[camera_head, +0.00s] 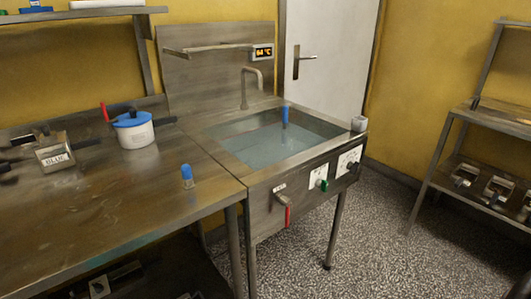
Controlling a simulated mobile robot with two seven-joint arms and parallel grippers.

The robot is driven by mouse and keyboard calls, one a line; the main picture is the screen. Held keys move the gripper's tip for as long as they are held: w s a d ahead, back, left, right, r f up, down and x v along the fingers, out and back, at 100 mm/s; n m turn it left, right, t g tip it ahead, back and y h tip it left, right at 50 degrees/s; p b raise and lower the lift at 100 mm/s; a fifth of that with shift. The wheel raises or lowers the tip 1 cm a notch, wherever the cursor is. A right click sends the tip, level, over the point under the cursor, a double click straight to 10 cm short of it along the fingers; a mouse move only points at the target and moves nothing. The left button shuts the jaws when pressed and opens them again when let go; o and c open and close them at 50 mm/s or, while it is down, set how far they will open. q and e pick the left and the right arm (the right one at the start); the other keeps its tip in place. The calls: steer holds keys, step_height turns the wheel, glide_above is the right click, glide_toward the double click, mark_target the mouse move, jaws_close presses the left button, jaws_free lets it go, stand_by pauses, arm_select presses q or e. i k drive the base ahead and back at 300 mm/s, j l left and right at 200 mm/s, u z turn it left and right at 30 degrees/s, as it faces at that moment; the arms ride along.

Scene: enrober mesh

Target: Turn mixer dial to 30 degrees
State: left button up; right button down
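A steel basin unit (210,124) stands in the middle, filled with clear water. Its front panel carries a lever with a red grip (287,215), a white plate with a green knob (323,185), and a larger white plate with a dark knob (350,166) at the right. The labels are too small to read, so I cannot tell which control is the mixer dial or its angle. An orange display (262,52) above the basin appears to read 64 °C. Neither of my grippers is in view.
A blue rod (285,117) stands in the water. The left table (120,215) holds a white pot with blue lid (134,130), a metal box marked BLUE (55,156) and a small blue-capped bottle (187,176). Speckled floor (385,240) is clear before the panel; a rack (480,130) stands right.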

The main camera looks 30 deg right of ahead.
mark_target(353, 168)
steer(key=z, duration=1.75)
